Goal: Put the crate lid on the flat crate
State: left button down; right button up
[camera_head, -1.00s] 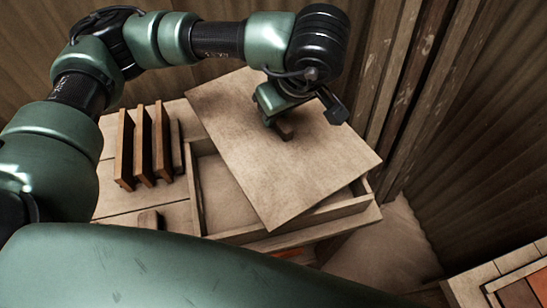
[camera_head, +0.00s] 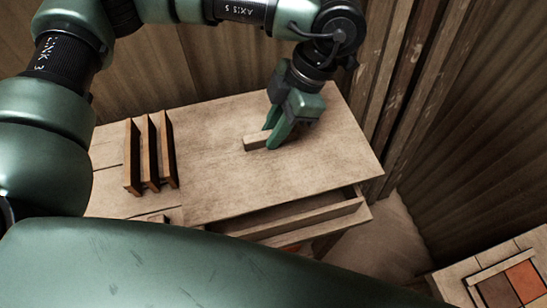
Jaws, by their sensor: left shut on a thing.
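The crate lid (camera_head: 225,180) is a flat wooden board with a small block handle (camera_head: 257,141) on top. My left gripper (camera_head: 272,143) points down and is shut on that handle. The lid covers most of the flat crate (camera_head: 310,218). Only the crate's front wall and a narrow dark gap behind it show below the lid's front edge. The lid's edges run roughly in line with the crate. I cannot tell whether the lid rests on the crate or is held just above it. My right gripper is not in view.
Several upright wooden slats (camera_head: 149,153) stand left of the lid, close to its left edge. A tray with brown and orange tiles (camera_head: 524,282) is at the lower right. Wooden posts (camera_head: 400,95) and a wall stand close behind and to the right.

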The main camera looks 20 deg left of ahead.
aim_at(297, 128)
pick_arm(q)
notch_tip(297, 128, down, 12)
jog(key=p, duration=0.3)
jog(key=shift+f, duration=0.15)
jog(key=c, duration=1.3)
grip_release()
jog(key=b+v, duration=0.3)
jog(key=v, duration=0.8)
jog(key=shift+b, duration=0.3)
jog(key=shift+d+r, duration=0.1)
jog(key=shift+r, duration=0.4)
jog(key=shift+f, duration=0.1)
